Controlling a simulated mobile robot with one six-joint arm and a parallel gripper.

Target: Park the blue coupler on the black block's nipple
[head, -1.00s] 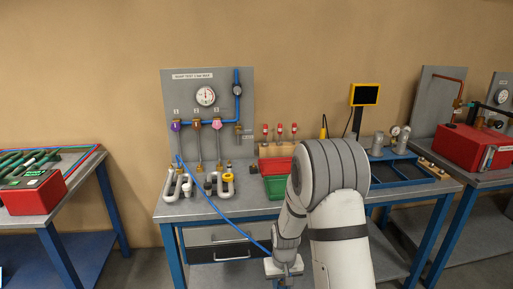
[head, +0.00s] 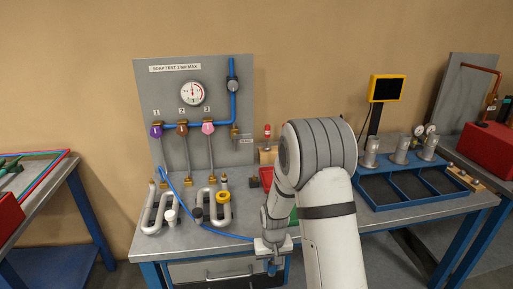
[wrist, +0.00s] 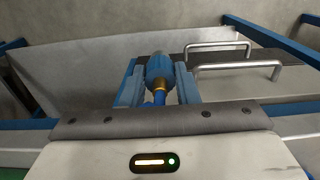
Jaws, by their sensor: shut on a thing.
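My gripper (head: 271,262) is low in front of the bench's front edge in the head view. In the wrist view my gripper (wrist: 158,88) is shut on the blue coupler (wrist: 158,68), which has a brass band and points away between the two blue fingers. A blue hose (head: 205,223) runs from the grey panel (head: 155,95) over the bench to my gripper. A small fitting (head: 235,131) sits at the panel's lower right beside a small label. I cannot tell for certain which part is the black block or its nipple.
Purple, brown and pink valve knobs sit above. My arm hides part of the bins. A blue-framed tray (head: 400,198) is at right. Drawer handles (wrist: 235,68) show in the wrist view.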

